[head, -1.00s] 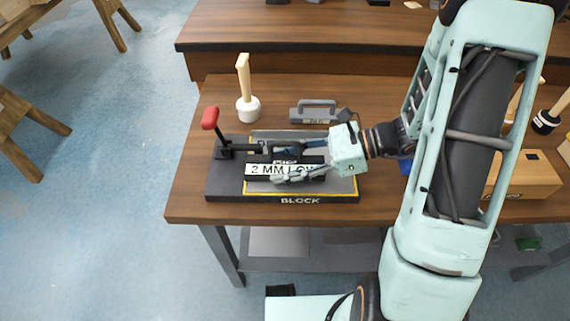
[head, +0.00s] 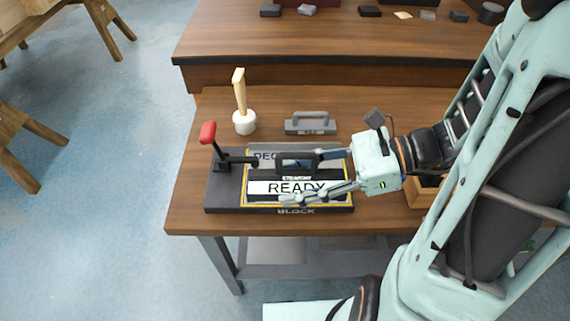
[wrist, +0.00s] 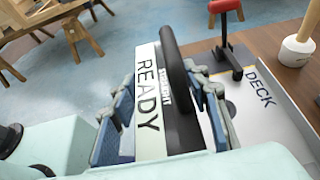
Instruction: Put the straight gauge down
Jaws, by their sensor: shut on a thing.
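The straight gauge (head: 285,188) is a dark bar with a black loop handle and a white face reading READY. It also shows in the wrist view (wrist: 148,95), with STRAIGHT printed beside the handle. My gripper (head: 290,177) reaches in from the right and is shut on the gauge, its blue-grey fingers on either side in the wrist view (wrist: 165,115). The gauge is over the grey, yellow-edged deck (head: 262,154) of the black block fixture (head: 225,195). I cannot tell whether it touches the deck. My fingers hide part of it.
A red-handled clamp (head: 208,133) stands at the fixture's left. A mallet (head: 243,115) stands behind it on the wooden bench (head: 200,110). A second, grey handled gauge (head: 310,123) lies behind the deck.

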